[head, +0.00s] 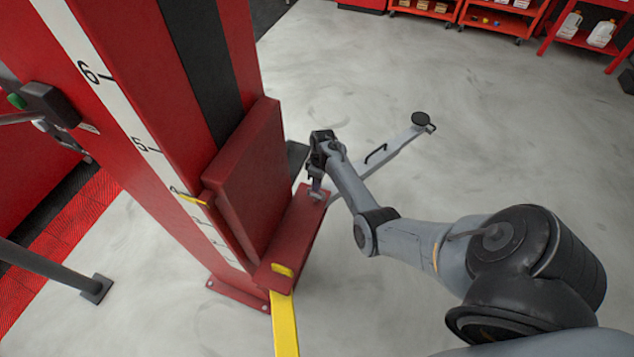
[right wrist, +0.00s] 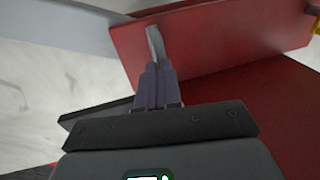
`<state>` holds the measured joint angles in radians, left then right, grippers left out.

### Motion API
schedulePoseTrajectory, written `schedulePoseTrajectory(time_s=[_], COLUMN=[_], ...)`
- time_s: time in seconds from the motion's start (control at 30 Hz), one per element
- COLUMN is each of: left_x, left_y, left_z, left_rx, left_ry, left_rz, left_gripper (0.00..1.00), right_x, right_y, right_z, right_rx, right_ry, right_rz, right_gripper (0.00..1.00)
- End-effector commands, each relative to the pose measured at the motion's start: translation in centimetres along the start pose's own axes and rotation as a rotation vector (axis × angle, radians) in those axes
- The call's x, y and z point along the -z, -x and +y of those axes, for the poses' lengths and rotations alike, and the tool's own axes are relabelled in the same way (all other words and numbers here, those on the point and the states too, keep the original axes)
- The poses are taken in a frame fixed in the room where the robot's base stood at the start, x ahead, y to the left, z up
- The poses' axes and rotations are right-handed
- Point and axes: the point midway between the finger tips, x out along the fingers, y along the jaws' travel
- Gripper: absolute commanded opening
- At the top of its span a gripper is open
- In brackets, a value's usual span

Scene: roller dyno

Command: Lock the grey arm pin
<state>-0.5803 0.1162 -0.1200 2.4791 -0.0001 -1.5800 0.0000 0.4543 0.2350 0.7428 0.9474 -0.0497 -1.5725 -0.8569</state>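The grey lift arm (head: 385,150) reaches out from the red carriage bracket at the foot of the post and ends in a round black pad. My right gripper (head: 316,188) points down at the bracket, by the grey arm's inner end. In the right wrist view, my right gripper's fingers (right wrist: 157,86) are close together, with a slim grey metal pin (right wrist: 155,42) between their tips, in front of the red bracket (right wrist: 215,40). In the head view the pin is mostly hidden by the gripper. How deep the pin sits cannot be told. My left gripper is not in view.
The red lift post (head: 150,130) with a height scale stands at left. A yellow arm (head: 285,325) extends from the bracket's near end. A control box (head: 48,103) with a green button is on the post.

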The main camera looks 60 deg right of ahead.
Motion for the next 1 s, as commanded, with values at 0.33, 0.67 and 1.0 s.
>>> schedulePoseTrajectory(time_s=[0.33, 0.67, 1.0], left_x=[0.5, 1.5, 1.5], left_y=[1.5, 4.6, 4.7], left_z=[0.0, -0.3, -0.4], left_rx=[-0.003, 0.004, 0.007], left_ry=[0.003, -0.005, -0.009], left_rz=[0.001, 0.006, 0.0], left_gripper=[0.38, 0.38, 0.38], right_x=[0.0, 0.6, 0.6], right_y=[1.1, 6.0, 12.0], right_z=[-0.4, -0.4, -0.4], right_rx=[0.003, -0.004, -0.003], right_ry=[0.002, 0.009, 0.008], right_rz=[-0.004, 0.001, 0.001], right_gripper=[0.0, 0.0, 0.0])
